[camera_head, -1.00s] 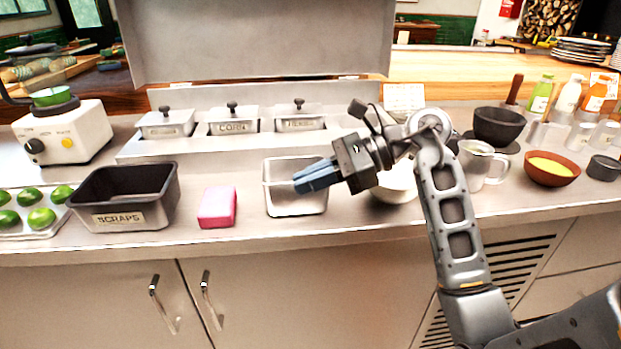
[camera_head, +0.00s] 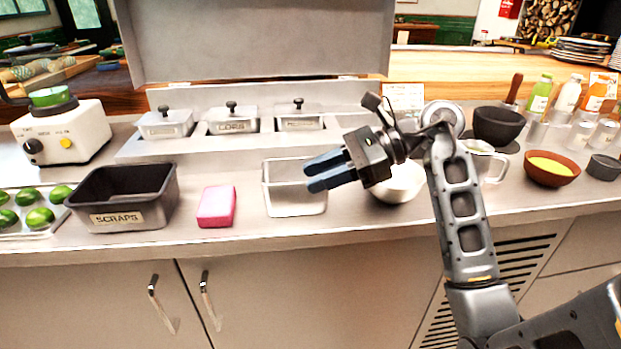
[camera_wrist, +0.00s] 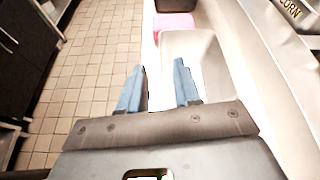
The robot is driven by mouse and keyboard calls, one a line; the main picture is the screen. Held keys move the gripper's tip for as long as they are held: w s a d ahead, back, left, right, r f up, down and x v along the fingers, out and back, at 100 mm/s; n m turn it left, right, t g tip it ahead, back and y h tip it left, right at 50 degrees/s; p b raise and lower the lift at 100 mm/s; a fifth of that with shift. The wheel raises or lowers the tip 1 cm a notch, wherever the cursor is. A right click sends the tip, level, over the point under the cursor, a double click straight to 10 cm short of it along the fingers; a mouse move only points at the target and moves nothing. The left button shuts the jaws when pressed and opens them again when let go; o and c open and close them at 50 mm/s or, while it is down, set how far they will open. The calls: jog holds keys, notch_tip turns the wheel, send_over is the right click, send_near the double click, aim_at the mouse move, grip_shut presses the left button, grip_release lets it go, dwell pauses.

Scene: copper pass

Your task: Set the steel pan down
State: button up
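The steel pan (camera_head: 290,204) is a shallow square tray sitting flat on the counter, right of the pink sponge. It also shows in the wrist view (camera_wrist: 186,45), just beyond and beside my fingers. My gripper (camera_head: 308,176) is open and empty, its two blue fingers spread apart. In the head view the fingertips overlap the pan's right side. In the wrist view my gripper (camera_wrist: 160,64) has a clear gap between the fingers, with nothing held there. I cannot tell whether a finger still touches the pan's rim.
A pink sponge (camera_head: 216,207) and a black scraps bin (camera_head: 125,214) stand to the left. A white bowl (camera_head: 398,185) and a steel pitcher (camera_head: 485,165) are to the right, behind my arm. Lidded containers (camera_head: 232,122) line the back. The counter's front edge is close.

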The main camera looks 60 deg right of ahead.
jog(key=b+v, duration=0.1)
jog(key=v, duration=0.9)
jog(key=shift+b, duration=0.3)
